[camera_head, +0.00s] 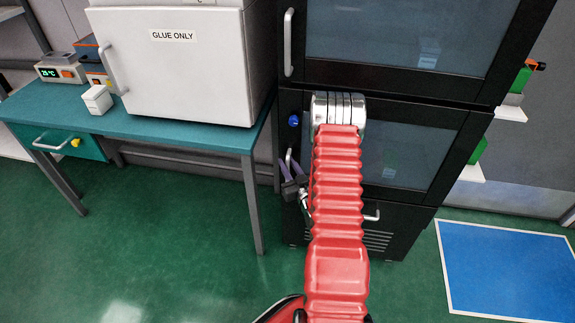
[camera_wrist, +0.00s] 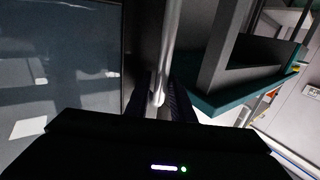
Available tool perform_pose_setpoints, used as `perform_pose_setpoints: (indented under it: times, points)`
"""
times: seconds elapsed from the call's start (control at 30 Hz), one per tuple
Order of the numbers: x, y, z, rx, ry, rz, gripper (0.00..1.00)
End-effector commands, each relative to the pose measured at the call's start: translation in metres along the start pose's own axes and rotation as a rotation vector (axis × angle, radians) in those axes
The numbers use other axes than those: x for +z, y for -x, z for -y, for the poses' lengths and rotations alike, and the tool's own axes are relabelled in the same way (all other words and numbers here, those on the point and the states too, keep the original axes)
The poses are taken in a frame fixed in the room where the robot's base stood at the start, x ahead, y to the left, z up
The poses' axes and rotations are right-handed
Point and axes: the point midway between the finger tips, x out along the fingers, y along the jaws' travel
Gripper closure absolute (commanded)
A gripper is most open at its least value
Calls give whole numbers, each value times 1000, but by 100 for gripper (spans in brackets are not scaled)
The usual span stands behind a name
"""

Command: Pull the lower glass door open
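The lower glass door (camera_head: 415,150) is in the black cabinet's middle section, partly hidden by my red arm. It looks closed in the head view. Its metal handle (camera_head: 289,157) is at the door's left edge, and my gripper (camera_head: 287,172) is at its lower part. In the wrist view the handle (camera_wrist: 167,50) runs down as a bar between the two dark fingers of my gripper (camera_wrist: 163,103). The fingers look apart, on either side of the bar, with no clear grip on it. The dark glass (camera_wrist: 60,60) fills the left of the wrist view.
The upper glass door (camera_head: 400,35) with its own handle (camera_head: 288,42) is above. A teal bench (camera_head: 150,118) with a white "GLUE ONLY" cabinet (camera_head: 175,65) stands close on the left. A blue floor mat (camera_head: 505,270) lies at right. Green floor is open in front.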

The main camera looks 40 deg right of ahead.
Motion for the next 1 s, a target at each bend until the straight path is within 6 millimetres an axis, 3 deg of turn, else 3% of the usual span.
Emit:
perform_pose_setpoints:
  times: [0.1,0.4,1.0]
  points:
    - [0,0,0,0,0,0,79]
    - [0,0,0,0,0,0,100]
    - [0,1,0,0,0,0,100]
